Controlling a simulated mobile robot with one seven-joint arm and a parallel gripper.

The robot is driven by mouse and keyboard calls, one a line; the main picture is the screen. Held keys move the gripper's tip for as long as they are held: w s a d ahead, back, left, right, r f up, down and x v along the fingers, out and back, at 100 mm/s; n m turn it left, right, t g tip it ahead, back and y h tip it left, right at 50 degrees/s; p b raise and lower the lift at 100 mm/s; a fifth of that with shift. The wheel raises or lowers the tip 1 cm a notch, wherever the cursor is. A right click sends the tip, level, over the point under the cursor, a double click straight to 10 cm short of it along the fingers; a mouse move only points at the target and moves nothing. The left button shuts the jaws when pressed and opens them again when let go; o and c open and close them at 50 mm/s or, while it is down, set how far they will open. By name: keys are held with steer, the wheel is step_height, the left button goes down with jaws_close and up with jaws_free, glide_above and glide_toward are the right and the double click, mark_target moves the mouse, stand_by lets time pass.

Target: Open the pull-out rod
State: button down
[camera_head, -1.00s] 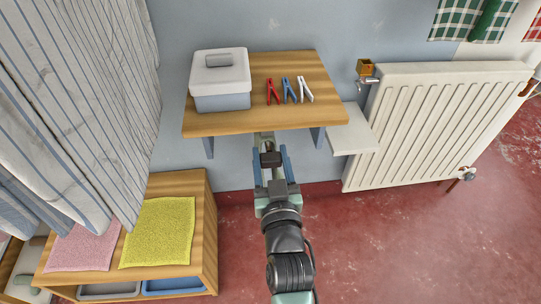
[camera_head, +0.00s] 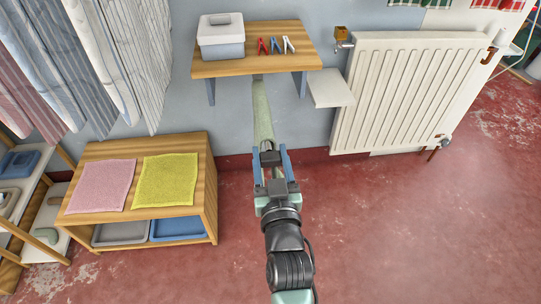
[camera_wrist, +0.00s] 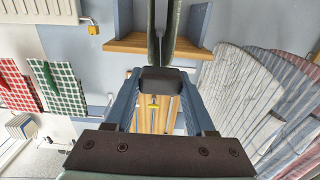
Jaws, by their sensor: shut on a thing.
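The pull-out rod (camera_head: 262,112) is a pale green bar that sticks out far from under the wooden wall shelf (camera_head: 221,70) toward me. In the wrist view its two green rails (camera_wrist: 153,30) run away from me to the shelf. My gripper (camera_head: 271,160) is at the rod's near end, its blue fingers on either side of a dark end piece. The wrist view shows the fingers (camera_wrist: 160,112) closed about this dark end piece (camera_wrist: 162,80). The shelf's underside hides the far end of the rod.
A box (camera_head: 221,37) and several clothes pegs (camera_head: 275,45) stand on the shelf. A white radiator (camera_head: 410,95) is at right, with a small white ledge (camera_head: 329,88) beside it. A low wooden cabinet (camera_head: 207,190) with cloths is at left. Red floor is open at right.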

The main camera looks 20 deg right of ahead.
steer(key=shift+w, duration=0.1)
steer(key=shift+c, duration=1.2)
jaws_free()
steer(key=p+v, duration=0.3)
steer(key=v, duration=1)
